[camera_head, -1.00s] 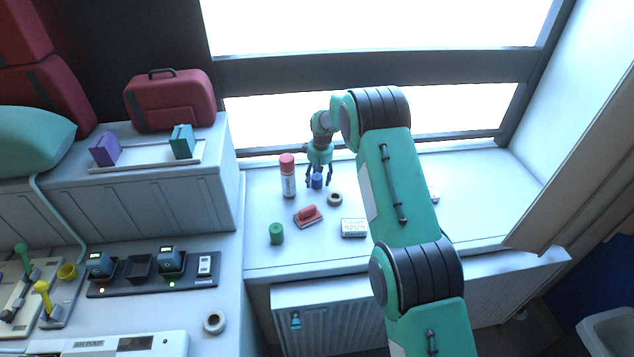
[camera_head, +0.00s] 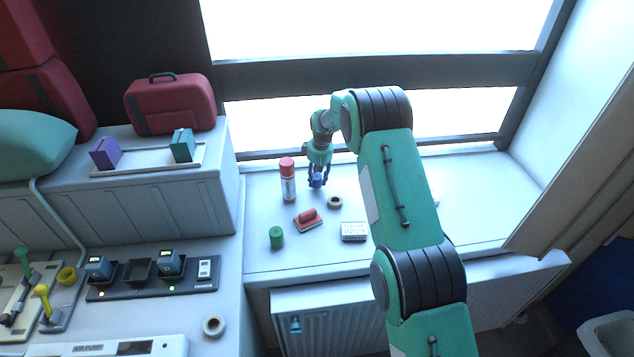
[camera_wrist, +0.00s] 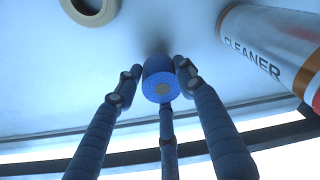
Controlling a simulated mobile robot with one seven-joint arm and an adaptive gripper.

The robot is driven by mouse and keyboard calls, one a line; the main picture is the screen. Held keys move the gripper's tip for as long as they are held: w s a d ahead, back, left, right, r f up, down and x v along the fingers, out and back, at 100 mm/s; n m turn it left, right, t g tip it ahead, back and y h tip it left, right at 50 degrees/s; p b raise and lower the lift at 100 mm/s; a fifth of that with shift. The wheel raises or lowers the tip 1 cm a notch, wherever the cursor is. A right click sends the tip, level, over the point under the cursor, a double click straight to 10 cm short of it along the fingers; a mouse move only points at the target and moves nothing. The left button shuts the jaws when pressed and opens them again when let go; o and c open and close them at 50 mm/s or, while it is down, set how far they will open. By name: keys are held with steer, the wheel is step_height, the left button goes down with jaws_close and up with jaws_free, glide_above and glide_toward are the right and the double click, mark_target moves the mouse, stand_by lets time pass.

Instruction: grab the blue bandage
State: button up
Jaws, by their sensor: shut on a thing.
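The blue bandage (camera_head: 317,181) is a small blue roll on the white window ledge (camera_head: 470,190). In the wrist view the bandage (camera_wrist: 160,80) shows its round end with a grey core. My gripper (camera_head: 318,178) reaches down at the bandage, and its fingers are shut on it. In the wrist view the fingers of my gripper (camera_wrist: 157,82) sit around the roll, on both sides and below it. I cannot tell whether the bandage is clear of the ledge.
A cleaner can (camera_head: 288,182) with a red cap stands close left of my gripper; it also shows in the wrist view (camera_wrist: 275,50). A tan tape roll (camera_head: 335,202), a red-handled block (camera_head: 308,220), a green roll (camera_head: 276,237) and a white box (camera_head: 354,231) lie nearer. The window frame (camera_head: 380,72) is behind.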

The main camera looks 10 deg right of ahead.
mark_target(318, 177)
step_height(318, 177, up, 8)
steer(key=shift+r+p, duration=0.1)
steer(key=shift+p, duration=0.2)
steer(key=shift+s+d, duration=0.1)
steer(key=shift+s, duration=0.05)
stand_by(0.6)
